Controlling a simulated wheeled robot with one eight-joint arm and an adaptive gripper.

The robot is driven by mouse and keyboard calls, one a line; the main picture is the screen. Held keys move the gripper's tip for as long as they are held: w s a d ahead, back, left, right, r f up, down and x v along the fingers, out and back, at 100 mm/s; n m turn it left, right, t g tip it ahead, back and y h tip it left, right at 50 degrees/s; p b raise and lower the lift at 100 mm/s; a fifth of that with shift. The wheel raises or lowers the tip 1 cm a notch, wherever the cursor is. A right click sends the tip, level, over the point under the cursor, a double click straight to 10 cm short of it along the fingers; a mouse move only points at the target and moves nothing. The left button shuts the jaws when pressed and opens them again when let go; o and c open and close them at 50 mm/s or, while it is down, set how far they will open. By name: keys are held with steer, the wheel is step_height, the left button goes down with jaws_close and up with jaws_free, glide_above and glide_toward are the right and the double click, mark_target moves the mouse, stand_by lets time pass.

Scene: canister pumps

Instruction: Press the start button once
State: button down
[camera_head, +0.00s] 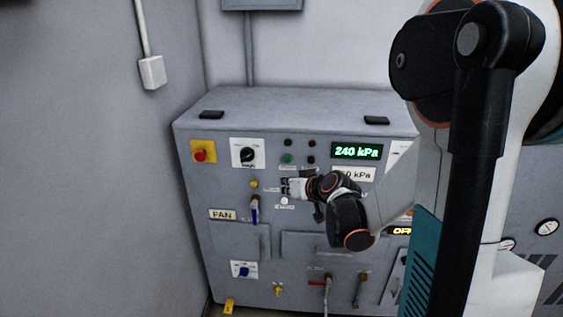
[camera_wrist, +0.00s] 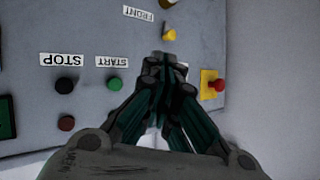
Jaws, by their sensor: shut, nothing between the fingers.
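The start button is the green button (camera_wrist: 115,84) beside the START label (camera_wrist: 112,61) in the wrist view. It also shows in the head view as a green button (camera_head: 287,158) on the grey cabinet front. A dark button (camera_wrist: 64,85) sits by the STOP label (camera_wrist: 62,59). My gripper (camera_wrist: 165,62) is shut and empty, with its fingertips to the right of the green button in the wrist view. In the head view my gripper (camera_head: 288,188) is in front of the panel, below the green button. I cannot tell whether the fingertips touch the panel.
A red emergency button (camera_head: 200,155) on a yellow plate and a black selector knob (camera_head: 247,155) lie left of the buttons. A green display (camera_head: 357,151) reads 240 kPa. A yellow knob (camera_head: 254,184) and a blue-handled valve (camera_head: 254,212) are near my gripper.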

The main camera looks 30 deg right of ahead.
mark_target(288, 159)
steer(key=shift+w+d, duration=0.85)
steer(key=shift+w, duration=0.35)
steer(key=shift+w+d, duration=0.8)
steer(key=shift+w, duration=0.45)
steer(key=shift+w+d, duration=0.85)
steer(key=shift+w, duration=0.35)
steer(key=shift+w, duration=0.15)
steer(key=shift+w+d, duration=0.2)
steer(key=shift+w+d, duration=0.3)
steer(key=shift+w, duration=0.1)
steer(key=shift+s+a+b, duration=0.3)
steer(key=shift+s+a, duration=0.25)
steer(key=shift+s, duration=0.2)
